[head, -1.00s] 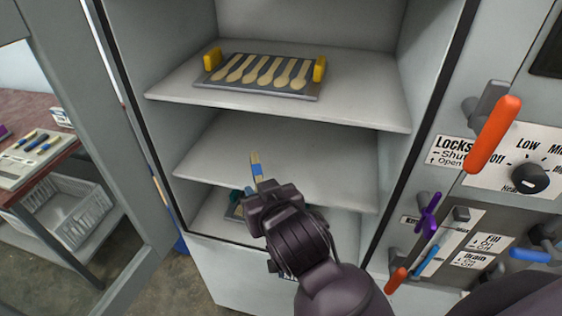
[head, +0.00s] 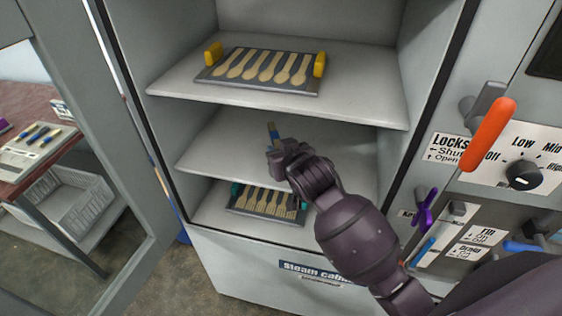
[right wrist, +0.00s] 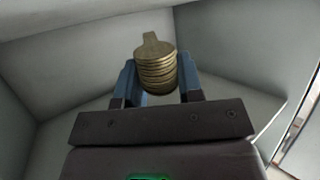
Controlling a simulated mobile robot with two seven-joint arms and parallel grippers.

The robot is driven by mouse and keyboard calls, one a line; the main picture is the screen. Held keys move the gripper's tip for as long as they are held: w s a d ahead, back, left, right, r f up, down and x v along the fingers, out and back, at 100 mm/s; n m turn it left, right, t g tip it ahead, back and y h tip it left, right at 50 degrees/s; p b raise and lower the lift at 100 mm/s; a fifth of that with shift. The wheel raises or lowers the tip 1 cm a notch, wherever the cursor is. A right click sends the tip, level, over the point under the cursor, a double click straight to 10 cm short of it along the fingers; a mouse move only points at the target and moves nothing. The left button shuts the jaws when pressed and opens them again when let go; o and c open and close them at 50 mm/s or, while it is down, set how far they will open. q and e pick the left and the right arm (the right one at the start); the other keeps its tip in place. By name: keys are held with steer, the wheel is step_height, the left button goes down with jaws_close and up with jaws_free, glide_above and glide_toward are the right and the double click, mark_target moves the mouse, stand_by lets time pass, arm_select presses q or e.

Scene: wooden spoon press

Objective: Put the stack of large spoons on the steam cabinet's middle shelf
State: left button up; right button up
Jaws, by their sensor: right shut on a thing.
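In the right wrist view the layered round ends of the stack (right wrist: 155,68) sit between the two blue fingers of the gripper (right wrist: 158,88). The gripper is inside the open steam cabinet, in front of or over the middle shelf (head: 222,148). I cannot tell whether the stack touches the shelf. My forearm hides part of the shelf's right side. My left gripper is not in view.
The upper shelf (head: 370,100) holds a dark tray of spoons (head: 213,77) with yellow handles. The bottom level holds another spoon tray (head: 240,204) with teal handles. The open door (head: 125,150) stands left. Levers and a dial (head: 523,174) are on the right. The middle shelf's visible surface is clear.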

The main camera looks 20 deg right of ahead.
step_height(320, 180, down, 3)
steer(key=shift+f, duration=0.2)
steer(key=shift+w+d+f, duration=0.15)
steer(key=shift+w+f, duration=0.05)
steer(key=shift+f, duration=0.1)
steer(key=o, duration=1)
steer(key=shift+f, duration=0.1)
steer(key=v, duration=1.2)
